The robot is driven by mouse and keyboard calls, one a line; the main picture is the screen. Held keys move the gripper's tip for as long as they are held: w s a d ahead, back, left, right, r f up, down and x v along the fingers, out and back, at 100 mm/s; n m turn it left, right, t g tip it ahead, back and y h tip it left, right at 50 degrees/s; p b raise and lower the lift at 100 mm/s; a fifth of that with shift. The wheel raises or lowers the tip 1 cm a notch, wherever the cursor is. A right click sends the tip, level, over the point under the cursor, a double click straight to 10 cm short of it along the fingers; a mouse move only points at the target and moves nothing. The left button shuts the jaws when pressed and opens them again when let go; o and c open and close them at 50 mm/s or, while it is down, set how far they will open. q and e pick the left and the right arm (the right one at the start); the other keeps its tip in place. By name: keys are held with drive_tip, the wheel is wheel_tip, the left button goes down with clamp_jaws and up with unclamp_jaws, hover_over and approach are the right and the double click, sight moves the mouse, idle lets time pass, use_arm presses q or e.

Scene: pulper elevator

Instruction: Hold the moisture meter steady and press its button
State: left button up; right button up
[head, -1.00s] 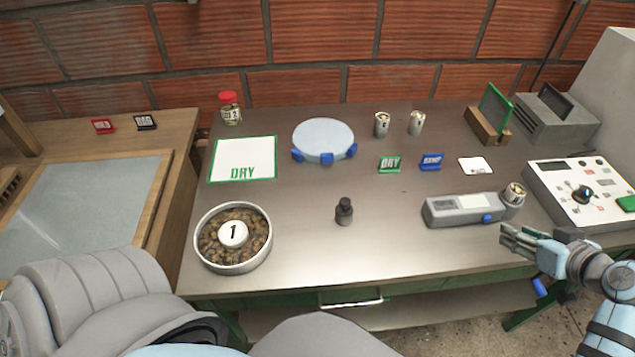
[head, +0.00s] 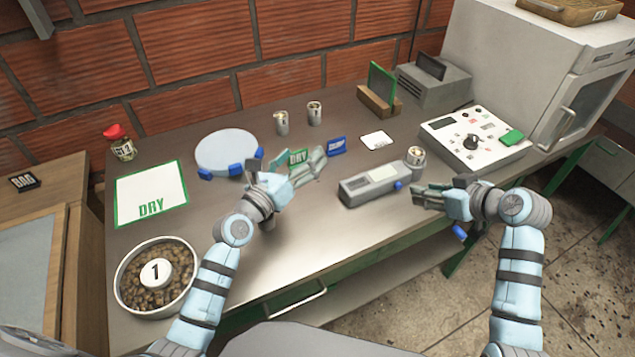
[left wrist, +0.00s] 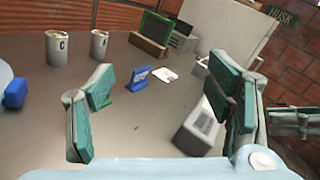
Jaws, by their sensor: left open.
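The moisture meter (head: 362,190) is a grey oblong device lying on the metal table, with a pale screen and a blue button (head: 398,185) near its right end. A small cup (head: 416,157) sits at that end. In the left wrist view the meter (left wrist: 196,132) shows partly behind one finger. My left gripper (head: 298,172) is open and empty, above the table to the left of the meter; its spread fingers also frame the left wrist view (left wrist: 160,95). My right gripper (head: 430,196) is just right of the meter's button end, apparently apart from it; its finger gap is unclear.
A green DRY sign (head: 298,157) is partly behind my left gripper, beside a blue sign (head: 337,146). A white control box (head: 475,142) stands at the right. A bean bowl (head: 125,289), DRY mat (head: 178,188) and round blue-footed plate (head: 226,150) lie left. Two tins (head: 281,122) stand behind.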

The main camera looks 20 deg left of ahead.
use_arm(q)
drive_tip(key=w+d+f+m+g+h, duration=0.2)
drive_tip(key=d+f+m+g+h, duration=0.1)
drive_tip(key=d+m+g, duration=0.15)
drive_tip(key=m+g+h, duration=0.2)
drive_tip(key=m+g, duration=0.2)
drive_tip(key=m, duration=0.2)
approach(362, 183)
drive_tip(key=x, duration=0.2)
drive_tip(key=shift+w+d+f, duration=0.1)
drive_tip(key=shift+w+f, duration=0.05)
drive_tip(key=shift+w, duration=0.3)
drive_tip(key=x, duration=0.7)
drive_tip(key=shift+d, duration=0.15)
drive_tip(key=shift+s, duration=0.15)
drive_tip(key=shift+c, duration=1.4)
drive_tip(key=c, duration=1.3)
use_arm(e)
clamp_jaws()
